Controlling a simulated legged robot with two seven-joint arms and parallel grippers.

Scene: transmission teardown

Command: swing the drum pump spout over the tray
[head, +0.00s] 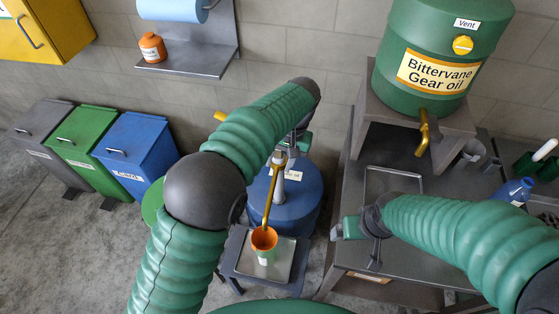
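The drum pump stands on a blue drum (257,196) in the middle of the head view. Its brass spout (270,197) slopes toward me and its lower end is at an orange cup-like container (264,239). That container stands over a grey metal tray (291,262) on a low stand, so the spout's end appears above the tray. My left gripper (300,142) is by the pump head, partly hidden behind my own arm; I cannot tell whether it touches the pump or is closed. My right gripper (347,229) is over the workbench's left edge, its fingers unclear.
The grey workbench (425,240) fills the right, with a green gear oil drum (441,50) on a stand, its brass tap, and a blue bottle (513,191). Grey, green and blue bins (132,150) stand left. A wall shelf (190,62) holds an orange bottle (152,47).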

